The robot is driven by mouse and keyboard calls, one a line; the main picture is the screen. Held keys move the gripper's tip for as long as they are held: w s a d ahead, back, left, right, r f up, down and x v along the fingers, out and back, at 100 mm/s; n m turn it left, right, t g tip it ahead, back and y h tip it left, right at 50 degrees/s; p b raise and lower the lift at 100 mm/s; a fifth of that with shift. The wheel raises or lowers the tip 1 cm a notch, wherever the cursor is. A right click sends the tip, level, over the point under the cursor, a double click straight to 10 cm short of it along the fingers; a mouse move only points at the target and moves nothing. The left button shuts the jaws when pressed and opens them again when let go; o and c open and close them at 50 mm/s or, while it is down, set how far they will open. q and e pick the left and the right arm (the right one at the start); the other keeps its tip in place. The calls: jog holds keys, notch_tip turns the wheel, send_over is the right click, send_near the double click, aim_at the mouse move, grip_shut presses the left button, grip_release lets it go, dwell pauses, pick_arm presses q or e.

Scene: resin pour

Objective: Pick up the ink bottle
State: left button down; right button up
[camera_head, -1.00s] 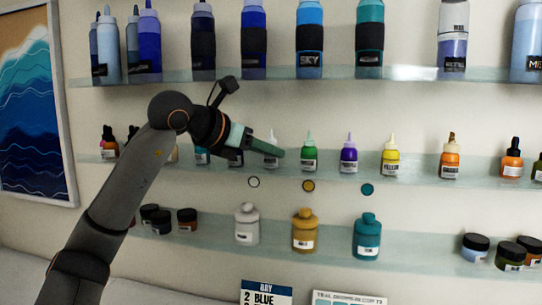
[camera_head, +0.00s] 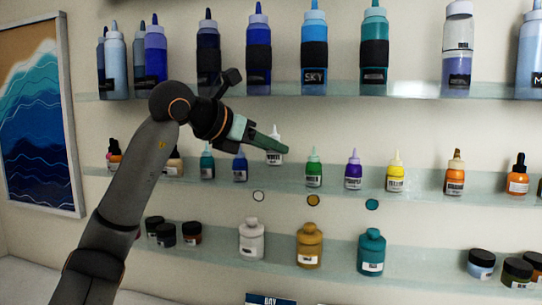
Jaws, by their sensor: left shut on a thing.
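A small white ink bottle (camera_head: 274,157) with a pale tip and a label is held at my left gripper (camera_head: 272,144). The gripper is shut on its upper part, and the green finger hides some of it. The bottle is upright and above the middle glass shelf (camera_head: 330,200), higher than the bottles beside it. A blue bottle (camera_head: 240,170) stands to its left on that shelf. A green bottle (camera_head: 314,172) stands to its right. My right gripper is out of view.
Purple (camera_head: 353,174), yellow (camera_head: 395,177) and orange (camera_head: 454,178) bottles stand farther right. Tall bottles fill the upper shelf (camera_head: 410,90). White (camera_head: 251,241), ochre (camera_head: 309,248) and teal (camera_head: 371,254) jugs stand on the lower shelf.

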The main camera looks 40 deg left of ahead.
pick_arm(q)
jog(key=s+d+r+p, duration=0.1)
jog(key=s+d+r, duration=0.2)
jog(key=s+r, duration=0.5)
jog(key=shift+s+d+r+p, duration=0.4)
jog(key=shift+s, duration=1.95)
jog(key=c, duration=1)
grip_release()
grip_shut()
